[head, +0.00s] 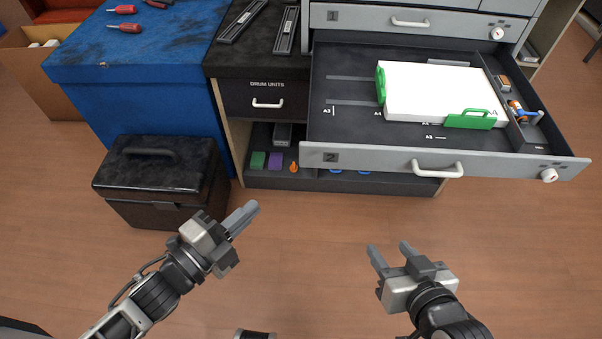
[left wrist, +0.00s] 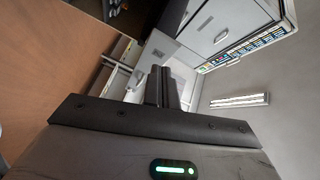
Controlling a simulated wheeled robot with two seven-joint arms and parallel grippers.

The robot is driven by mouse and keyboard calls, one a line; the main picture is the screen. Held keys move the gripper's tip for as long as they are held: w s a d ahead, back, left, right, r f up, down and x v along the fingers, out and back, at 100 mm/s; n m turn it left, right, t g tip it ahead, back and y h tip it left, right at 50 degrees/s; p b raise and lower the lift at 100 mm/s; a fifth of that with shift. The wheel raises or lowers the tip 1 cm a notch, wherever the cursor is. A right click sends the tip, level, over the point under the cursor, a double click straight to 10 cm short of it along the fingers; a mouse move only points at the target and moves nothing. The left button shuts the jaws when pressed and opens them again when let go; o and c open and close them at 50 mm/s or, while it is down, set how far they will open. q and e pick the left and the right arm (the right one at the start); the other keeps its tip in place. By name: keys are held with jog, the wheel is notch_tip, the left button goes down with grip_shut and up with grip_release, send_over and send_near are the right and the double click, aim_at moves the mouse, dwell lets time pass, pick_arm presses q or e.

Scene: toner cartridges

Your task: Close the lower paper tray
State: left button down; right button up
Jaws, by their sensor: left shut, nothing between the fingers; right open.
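The lower paper tray (head: 345,157), marked 2, is pulled out in the head view. Its white handle (head: 438,169) is on the front panel. Inside lies a white paper stack (head: 440,88) between green guides (head: 470,119). My left gripper (head: 243,217) is shut and empty, in front of the cabinet and left of the tray, apart from it. In the left wrist view its fingers (left wrist: 167,88) are together. My right gripper (head: 389,252) is open and empty, in front of the tray's front panel and apart from it.
The upper tray (head: 365,18), marked 1, is above and behind. A black case (head: 155,180) stands on the floor at left, by a blue cabinet (head: 140,60). The drum units drawer (head: 267,98) is shut. The floor (head: 310,240) before the tray is clear.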

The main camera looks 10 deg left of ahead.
pick_arm(q)
jog(key=m+h, duration=0.1)
jog(key=m, duration=0.3)
jog(key=m+g+h, duration=0.1)
send_near(309, 159)
jog(key=d, duration=0.4)
jog(key=w, duration=0.3)
jog(key=shift+w, duration=0.7)
